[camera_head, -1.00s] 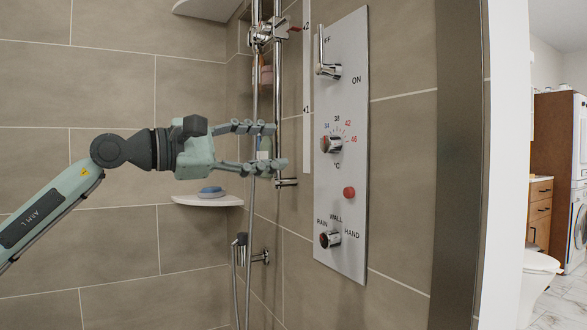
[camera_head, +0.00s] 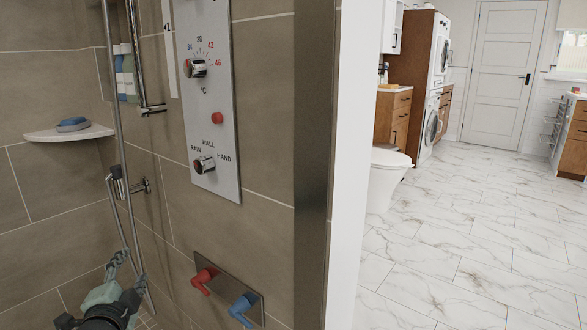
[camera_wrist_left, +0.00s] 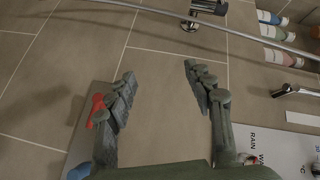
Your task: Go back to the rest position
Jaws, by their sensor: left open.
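My left gripper (camera_head: 125,274) is low at the bottom left of the head view, in the shower corner. Its fingers point up and away, near the shower hose and below the shower panel. In the left wrist view the gripper (camera_wrist_left: 156,85) has its two fingers spread apart with nothing between them, and tiled wall shows behind. My right gripper is not in view.
The shower panel (camera_head: 215,130) with knobs is on the wall. Below it are a red lever (camera_head: 204,279) and a blue lever (camera_head: 243,308). A corner shelf (camera_head: 40,133) holds a blue soap (camera_head: 72,121). Right of the wall edge, open marble floor (camera_head: 480,240) stretches past a toilet (camera_head: 388,176).

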